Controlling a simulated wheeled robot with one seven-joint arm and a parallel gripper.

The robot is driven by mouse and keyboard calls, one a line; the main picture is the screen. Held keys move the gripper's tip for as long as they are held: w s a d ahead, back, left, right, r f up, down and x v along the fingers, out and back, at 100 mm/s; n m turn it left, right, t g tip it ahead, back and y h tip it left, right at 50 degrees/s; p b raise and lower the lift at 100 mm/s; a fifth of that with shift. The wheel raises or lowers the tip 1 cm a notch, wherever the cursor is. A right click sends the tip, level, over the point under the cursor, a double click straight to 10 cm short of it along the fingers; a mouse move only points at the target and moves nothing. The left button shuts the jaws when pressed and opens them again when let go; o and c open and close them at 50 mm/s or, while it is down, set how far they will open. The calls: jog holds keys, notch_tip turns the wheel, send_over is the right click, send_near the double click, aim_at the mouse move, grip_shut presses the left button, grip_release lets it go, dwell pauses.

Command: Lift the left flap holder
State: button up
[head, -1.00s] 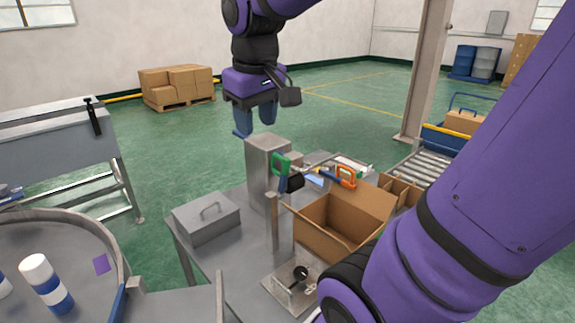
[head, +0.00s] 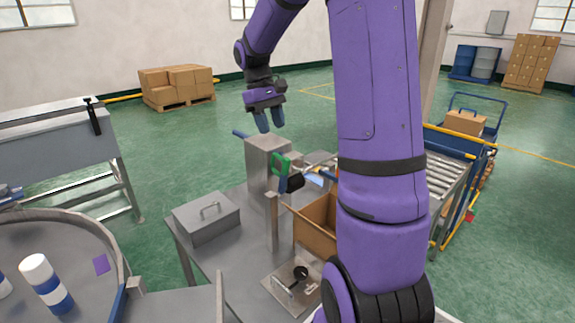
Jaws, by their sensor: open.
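A green flap holder (head: 281,164) with a black lower part (head: 292,182) is at the left side of the open cardboard box (head: 317,222). It looks upright, but I cannot tell exactly how it sits on the flap. My gripper (head: 270,119) is open and empty, with its blue fingers pointing down. In the picture it appears above and slightly left of the green holder, apart from it, over the far end of the bench. My purple arm hides the right part of the box and the orange holder seen earlier.
A tall grey block (head: 264,165) stands by the green holder, with a thin post (head: 271,222) in front. A grey lidded box (head: 207,218) sits at the bench's left. A metal plate with a handle (head: 280,291) lies in front. A roller conveyor (head: 441,187) is at right.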

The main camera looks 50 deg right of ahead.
aim_at(288, 170)
jog(key=shift+g+y, duration=0.3)
jog(key=shift+g, duration=0.2)
jog(key=d+f, duration=0.1)
jog(key=w+d+f, duration=0.1)
jog(key=d, duration=0.1)
jog(key=shift+d+f, duration=0.3)
jog(key=shift+f, duration=0.1)
jog(key=x, duration=1)
jog(key=shift+f, duration=0.35)
jog(key=shift+c, duration=0.2)
grip_shut()
